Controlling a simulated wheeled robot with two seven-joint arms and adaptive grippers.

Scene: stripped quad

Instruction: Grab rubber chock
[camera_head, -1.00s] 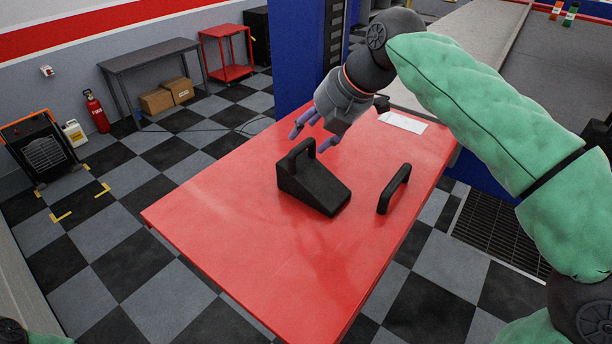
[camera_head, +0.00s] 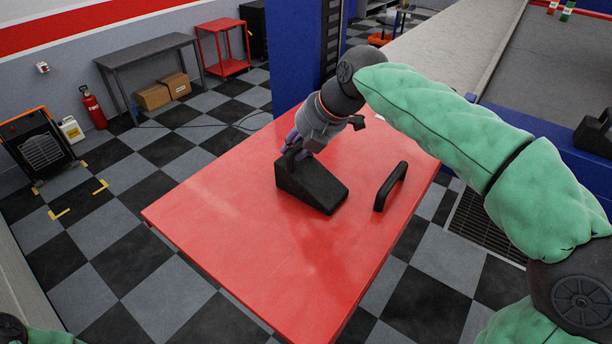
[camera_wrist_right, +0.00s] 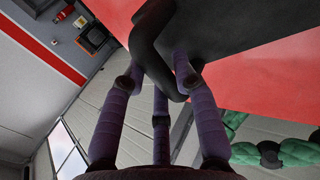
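The rubber chock (camera_head: 312,185) is a black wedge with a raised handle at its thick end. It sits on the red table top, its thin end toward the right front. My right gripper (camera_head: 294,152) has purple fingers and reaches down at the chock's handle from behind. In the right wrist view, the handle (camera_wrist_right: 145,55) passes between the fingers (camera_wrist_right: 157,72), close to their tips. Whether they press on it cannot be made out. My left gripper is out of view.
A separate black handle-shaped bar (camera_head: 390,187) stands on the red table (camera_head: 225,225), right of the chock. The table's front and left are clear. A blue post (camera_head: 295,60) rises behind the table. A grey bench (camera_head: 150,55) and red cart (camera_head: 222,50) stand farther back.

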